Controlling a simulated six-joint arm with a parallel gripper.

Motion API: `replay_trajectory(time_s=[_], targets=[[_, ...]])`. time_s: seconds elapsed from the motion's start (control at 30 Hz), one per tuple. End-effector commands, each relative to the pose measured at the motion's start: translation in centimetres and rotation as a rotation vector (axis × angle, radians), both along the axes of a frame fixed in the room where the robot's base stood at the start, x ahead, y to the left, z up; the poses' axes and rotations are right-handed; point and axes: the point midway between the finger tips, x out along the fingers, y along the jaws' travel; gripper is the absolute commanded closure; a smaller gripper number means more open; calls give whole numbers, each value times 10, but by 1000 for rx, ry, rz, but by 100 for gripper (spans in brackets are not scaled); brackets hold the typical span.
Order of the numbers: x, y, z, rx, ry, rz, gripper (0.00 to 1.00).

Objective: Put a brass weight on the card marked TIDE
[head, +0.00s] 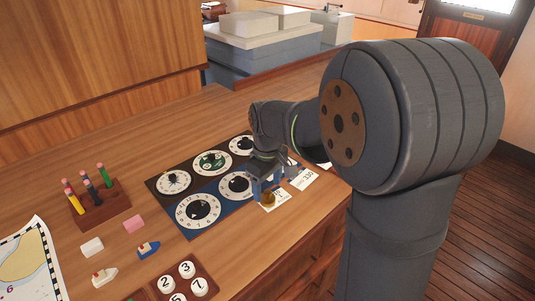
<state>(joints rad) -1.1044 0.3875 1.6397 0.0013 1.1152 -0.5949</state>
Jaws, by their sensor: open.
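A small brass weight (268,198) stands on or against a white card (281,201) near the front edge of the wooden desk. A second white card (304,179) lies to its right. The print on both cards is too small to read, so I cannot tell which says TIDE. My gripper (266,190) points down at the weight, with its jaws open. Its fingertips are close beside the weight; whether they touch it is unclear. My arm hides part of the desk behind the cards.
A panel of several round dials (198,211) lies just left of my gripper. The desk's back left is clear.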

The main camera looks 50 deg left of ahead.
Motion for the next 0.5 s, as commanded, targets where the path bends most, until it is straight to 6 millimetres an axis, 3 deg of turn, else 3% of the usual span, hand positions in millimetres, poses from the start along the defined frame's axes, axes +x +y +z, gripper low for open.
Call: replay_trajectory(time_s=[0.3, 0.5], targets=[[1, 1, 80, 4, -2, 0, 35], [0, 0, 118, 2, -2, 0, 35]])
